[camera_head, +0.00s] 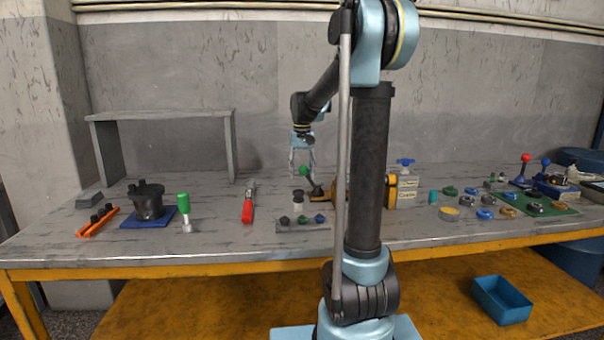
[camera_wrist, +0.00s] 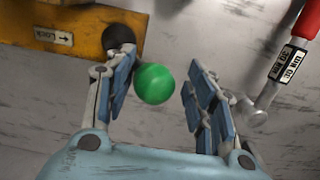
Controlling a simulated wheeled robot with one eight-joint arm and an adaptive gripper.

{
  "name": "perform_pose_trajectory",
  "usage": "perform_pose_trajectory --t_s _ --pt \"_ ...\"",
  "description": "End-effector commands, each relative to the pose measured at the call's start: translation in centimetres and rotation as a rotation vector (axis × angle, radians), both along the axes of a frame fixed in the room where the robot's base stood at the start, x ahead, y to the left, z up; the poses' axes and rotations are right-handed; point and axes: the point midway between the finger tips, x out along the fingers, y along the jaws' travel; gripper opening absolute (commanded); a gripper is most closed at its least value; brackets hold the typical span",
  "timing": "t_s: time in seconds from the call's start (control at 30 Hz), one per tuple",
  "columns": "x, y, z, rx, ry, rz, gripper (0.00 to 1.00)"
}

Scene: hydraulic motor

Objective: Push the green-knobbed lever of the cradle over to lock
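The lever's green knob (camera_wrist: 154,83) shows between the two fingers of my gripper (camera_wrist: 165,85) in the wrist view, closer to the left finger. Space shows on the right side of the knob, so the gripper is open around it. The yellow cradle (camera_wrist: 75,38) lies at the upper left with a "LOCK" arrow label (camera_wrist: 53,36). In the head view my gripper (camera_head: 302,172) points down at the green knob (camera_head: 304,171) on its dark lever (camera_head: 314,187). My arm hides much of the cradle (camera_head: 391,190) there.
A red-handled tool (camera_head: 248,205) lies left of the lever; its labelled shaft (camera_wrist: 287,66) shows in the wrist view.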

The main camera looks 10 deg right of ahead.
Motion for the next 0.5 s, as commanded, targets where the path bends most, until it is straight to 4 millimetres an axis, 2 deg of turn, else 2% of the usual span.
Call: perform_pose_trajectory --t_s 0.27,0.5 --pt "-0.1 -0.4 -0.1 -0.002 -0.001 -0.004 0.48" --pt "0.0 -0.4 1.3 -0.003 -0.002 -0.004 0.48"
